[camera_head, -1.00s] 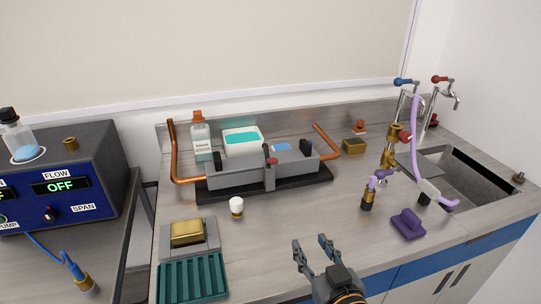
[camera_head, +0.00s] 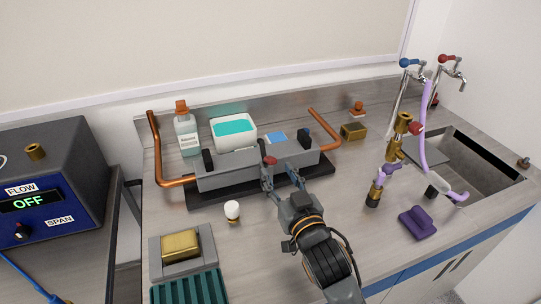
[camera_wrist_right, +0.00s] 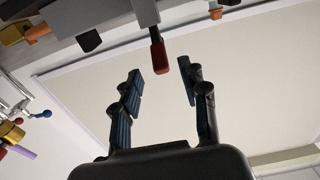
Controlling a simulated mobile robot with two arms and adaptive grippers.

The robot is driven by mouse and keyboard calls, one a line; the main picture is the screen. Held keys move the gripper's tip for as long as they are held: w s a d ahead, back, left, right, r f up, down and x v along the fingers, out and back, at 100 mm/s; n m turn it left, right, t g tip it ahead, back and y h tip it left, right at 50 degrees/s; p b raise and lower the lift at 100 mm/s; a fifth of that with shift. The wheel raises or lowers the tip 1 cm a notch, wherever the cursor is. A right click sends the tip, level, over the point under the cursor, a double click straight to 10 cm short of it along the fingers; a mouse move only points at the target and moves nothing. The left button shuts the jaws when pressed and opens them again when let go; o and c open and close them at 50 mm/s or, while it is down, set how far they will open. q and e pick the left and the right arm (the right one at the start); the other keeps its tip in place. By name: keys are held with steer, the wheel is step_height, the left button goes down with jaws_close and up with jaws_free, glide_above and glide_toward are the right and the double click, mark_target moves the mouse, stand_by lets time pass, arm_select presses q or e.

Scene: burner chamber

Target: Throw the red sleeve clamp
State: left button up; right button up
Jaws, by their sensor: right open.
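The red sleeve clamp shows as a red-tipped lever (camera_head: 270,160) at the front middle of the grey burner chamber (camera_head: 222,176). In the right wrist view the red tip (camera_wrist_right: 160,58) sits between the lines of the two fingers, just past the fingertips. My right gripper (camera_head: 284,178) is open, in front of the chamber, with its left finger overlapping the area just below the red tip. The right wrist view shows the spread fingers (camera_wrist_right: 160,84) with nothing held between them. My left gripper is not in view.
Copper pipes (camera_head: 154,148) rise at both chamber ends. A white-capped vial (camera_head: 232,211) stands left of my right arm.

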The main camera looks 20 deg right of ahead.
mark_target(271, 158)
steer(key=w, duration=0.5)
steer(key=shift+w+a+p, duration=0.15)
steer(key=shift+w+p, duration=0.2)
steer(key=shift+w, duration=0.05)
jaws_close()
